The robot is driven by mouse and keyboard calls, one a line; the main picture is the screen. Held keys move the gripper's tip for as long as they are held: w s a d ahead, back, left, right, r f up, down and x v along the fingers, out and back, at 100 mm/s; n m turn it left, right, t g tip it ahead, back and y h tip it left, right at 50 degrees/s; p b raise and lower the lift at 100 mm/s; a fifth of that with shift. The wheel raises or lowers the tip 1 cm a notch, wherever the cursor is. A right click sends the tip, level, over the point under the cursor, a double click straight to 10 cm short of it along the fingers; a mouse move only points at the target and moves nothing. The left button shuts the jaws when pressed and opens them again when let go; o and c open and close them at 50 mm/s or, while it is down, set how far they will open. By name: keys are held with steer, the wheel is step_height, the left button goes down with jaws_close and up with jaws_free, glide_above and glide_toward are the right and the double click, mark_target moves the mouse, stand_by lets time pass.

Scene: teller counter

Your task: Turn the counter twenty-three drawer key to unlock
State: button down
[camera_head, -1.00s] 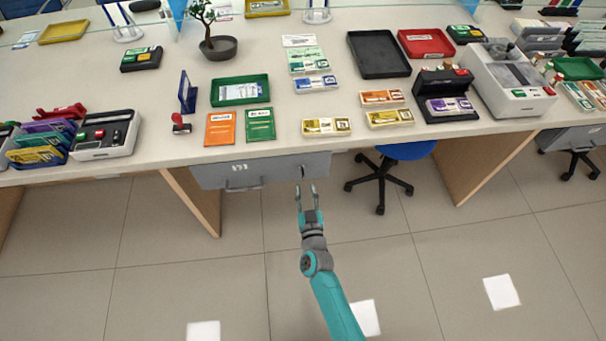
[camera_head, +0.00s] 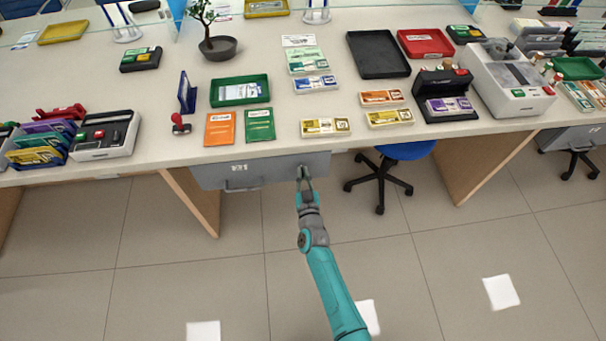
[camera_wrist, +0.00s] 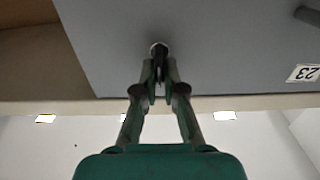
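The grey drawer (camera_head: 275,172) hangs under the counter's front edge and looks shut. Its white label reads 23 in the wrist view (camera_wrist: 304,73), where it appears upside down. The drawer lock (camera_wrist: 158,47) is a small round fitting on the drawer face, with the dark key (camera_wrist: 160,68) in it. My gripper (camera_head: 304,174) is at the right part of the drawer front. In the wrist view my gripper (camera_wrist: 160,80) has its two fingertips drawn in on both sides of the key, apparently touching it. The fingers hide most of the key, so its exact angle is unclear.
The drawer handle (camera_head: 242,187) is left of my gripper. A blue stool (camera_head: 405,151) stands under the counter to the right. Wooden counter supports stand on the left (camera_head: 195,200) and right (camera_head: 490,165). The floor in front is clear.

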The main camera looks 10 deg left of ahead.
steer(key=shift+m, duration=0.4)
steer(key=m, duration=0.3)
steer(key=shift+d+m, duration=0.2)
steer(key=shift+m, duration=0.1)
steer(key=m, duration=0.4)
steer(key=shift+w+d+f+m, duration=0.1)
steer(key=shift+d+f+m, duration=0.1)
steer(key=shift+m, duration=0.1)
steer(key=shift+d+f+m, duration=0.1)
steer(key=shift+f+m, duration=0.05)
steer(key=shift+m, duration=1.35)
steer(key=shift+d+f+m, duration=0.1)
steer(key=shift+f+m, duration=0.05)
steer(key=shift+m, duration=1.35)
steer(key=shift+f+m, duration=0.15)
steer(key=shift+m, duration=1.35)
steer(key=c, duration=1.3)
jaws_free()
